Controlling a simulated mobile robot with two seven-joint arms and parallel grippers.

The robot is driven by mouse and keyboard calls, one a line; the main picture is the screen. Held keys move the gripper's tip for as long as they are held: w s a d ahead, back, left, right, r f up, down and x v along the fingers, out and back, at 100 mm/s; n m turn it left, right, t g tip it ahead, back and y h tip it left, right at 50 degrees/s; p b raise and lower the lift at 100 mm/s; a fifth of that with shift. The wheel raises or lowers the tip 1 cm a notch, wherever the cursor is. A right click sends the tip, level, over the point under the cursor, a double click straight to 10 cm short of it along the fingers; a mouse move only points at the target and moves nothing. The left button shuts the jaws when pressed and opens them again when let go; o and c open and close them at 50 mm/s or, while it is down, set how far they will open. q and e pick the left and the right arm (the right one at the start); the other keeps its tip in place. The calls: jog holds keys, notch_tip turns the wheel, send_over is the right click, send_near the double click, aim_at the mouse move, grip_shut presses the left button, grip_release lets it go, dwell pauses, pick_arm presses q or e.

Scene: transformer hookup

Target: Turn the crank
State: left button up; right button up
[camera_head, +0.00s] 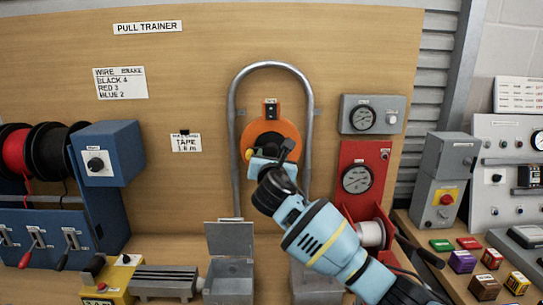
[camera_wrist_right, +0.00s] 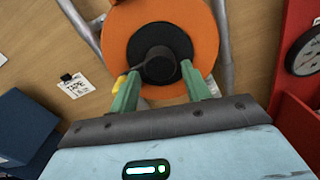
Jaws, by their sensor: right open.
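The orange reel (camera_head: 262,133) with a dark hub is mounted on the wooden board, inside a grey metal hoop. In the right wrist view the orange reel (camera_wrist_right: 117,30) fills the top, and a dark crank piece (camera_wrist_right: 158,68) shows at its hub. My right gripper (camera_head: 272,162) is in front of the reel's lower part. In the wrist view its green fingers (camera_wrist_right: 160,72) are apart, one on each side of the dark crank piece. I cannot tell whether they touch it. A small yellow part shows beside the left finger. My left gripper is not in view.
The grey hoop (camera_head: 232,130) surrounds the reel closely. A red gauge panel (camera_head: 372,155) and a grey gauge box (camera_head: 390,101) are to the right. A blue box (camera_head: 118,145) with wire spools is left. An open grey box (camera_head: 230,270) stands below.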

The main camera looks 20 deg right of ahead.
jog(key=shift+x, duration=0.8)
jog(key=shift+c, duration=0.2)
grip_shut()
